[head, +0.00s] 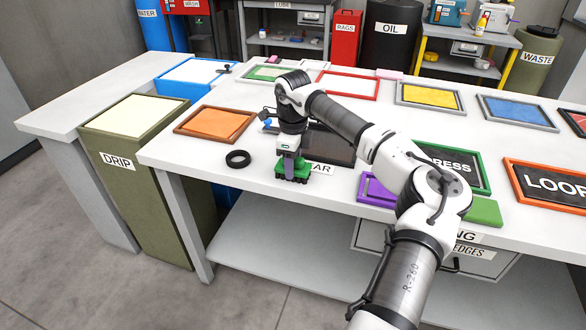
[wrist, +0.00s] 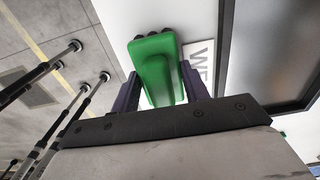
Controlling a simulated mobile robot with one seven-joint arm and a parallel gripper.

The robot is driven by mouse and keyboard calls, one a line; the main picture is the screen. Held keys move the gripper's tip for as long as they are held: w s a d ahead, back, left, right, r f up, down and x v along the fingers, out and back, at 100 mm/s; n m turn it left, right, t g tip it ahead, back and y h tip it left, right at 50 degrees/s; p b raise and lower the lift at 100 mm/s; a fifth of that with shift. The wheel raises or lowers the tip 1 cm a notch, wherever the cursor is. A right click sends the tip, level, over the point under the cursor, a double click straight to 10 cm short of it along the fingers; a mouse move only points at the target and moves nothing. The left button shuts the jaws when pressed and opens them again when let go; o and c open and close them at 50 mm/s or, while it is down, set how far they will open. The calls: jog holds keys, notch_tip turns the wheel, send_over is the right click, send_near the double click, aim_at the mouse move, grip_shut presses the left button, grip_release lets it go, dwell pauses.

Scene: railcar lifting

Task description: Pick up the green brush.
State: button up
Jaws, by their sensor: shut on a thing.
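The green brush (head: 292,170) with dark bristles is at the front edge of the white table, left of centre in the head view. My gripper (head: 290,160) reaches down onto it from above, its fingers on both sides of the brush's upper part. In the wrist view the green brush (wrist: 157,70) sits between the two purple-grey fingers of my gripper (wrist: 160,88), which are shut on it. Its dark bristles show at the far end. I cannot tell whether the bristles touch the table.
A black ring (head: 238,159) lies left of the brush, with an orange tray (head: 213,122) behind it. A dark tray (head: 332,146) and its label stand close to the right. The olive DRIP bin (head: 130,160) is at the left. A purple tray (head: 373,189) lies further right.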

jog(key=shift+r, duration=0.1)
notch_tip(320, 180, up, 20)
jog(key=shift+b, duration=0.4)
jog(key=o, duration=0.5)
jog(key=c, duration=0.3)
